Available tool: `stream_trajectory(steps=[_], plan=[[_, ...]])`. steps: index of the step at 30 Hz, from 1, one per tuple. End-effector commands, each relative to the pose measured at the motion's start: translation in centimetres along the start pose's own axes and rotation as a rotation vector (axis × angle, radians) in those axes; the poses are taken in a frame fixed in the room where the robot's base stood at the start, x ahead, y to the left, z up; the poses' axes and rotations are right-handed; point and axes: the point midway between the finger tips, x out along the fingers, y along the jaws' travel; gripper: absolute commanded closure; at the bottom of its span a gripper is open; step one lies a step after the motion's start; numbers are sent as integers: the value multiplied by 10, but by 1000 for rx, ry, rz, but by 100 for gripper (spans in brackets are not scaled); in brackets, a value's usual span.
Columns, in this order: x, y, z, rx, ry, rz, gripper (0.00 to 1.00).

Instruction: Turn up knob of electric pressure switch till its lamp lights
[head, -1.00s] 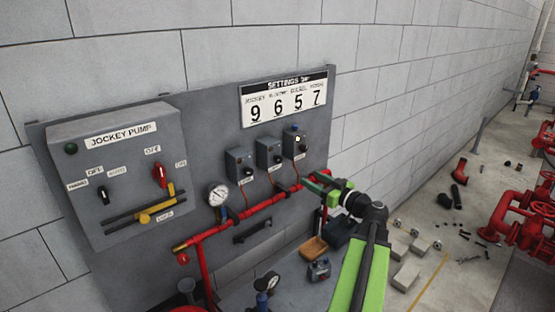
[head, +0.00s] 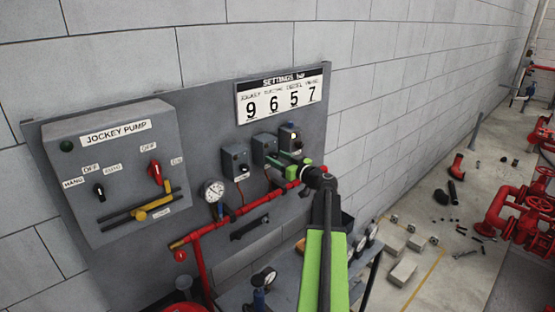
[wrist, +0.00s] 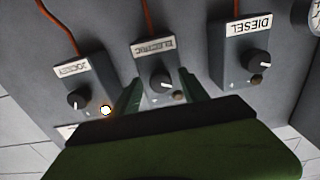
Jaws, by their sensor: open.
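The electric pressure switch (wrist: 153,56) is the middle of three grey boxes, with its label upside down in the wrist view. It also shows in the head view (head: 264,147), partly behind my gripper. Its dark knob (wrist: 160,85) has a pale pointer mark. Its lamp (wrist: 180,97) beside the knob looks dark and unlit. My gripper (wrist: 160,76) is open, its green fingers on either side of the knob; I cannot tell whether they touch it. In the head view my gripper (head: 286,164) is at the middle box's lower front.
The diesel switch (wrist: 240,55) has an unlit lamp. The other switch (wrist: 80,85) has a lit lamp (wrist: 105,110). A settings sign (head: 281,97) reads 9, 6, 5, 7. A red pipe (head: 230,223) and gauge (head: 213,190) lie below the boxes. The jockey pump panel (head: 120,180) stands left.

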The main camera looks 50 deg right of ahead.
Motion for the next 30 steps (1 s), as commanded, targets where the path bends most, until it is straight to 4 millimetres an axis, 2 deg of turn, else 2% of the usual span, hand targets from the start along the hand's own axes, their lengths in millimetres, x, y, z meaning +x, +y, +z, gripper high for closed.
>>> stream_trajectory(steps=[9, 21, 25, 30], plan=[[4, 0, 0, 0, 0, 0, 48], [3, 0, 0, 0, 0, 1, 100], [3, 0, 0, 5, 0, 1, 100], [3, 1, 0, 97, 0, 1, 100]])
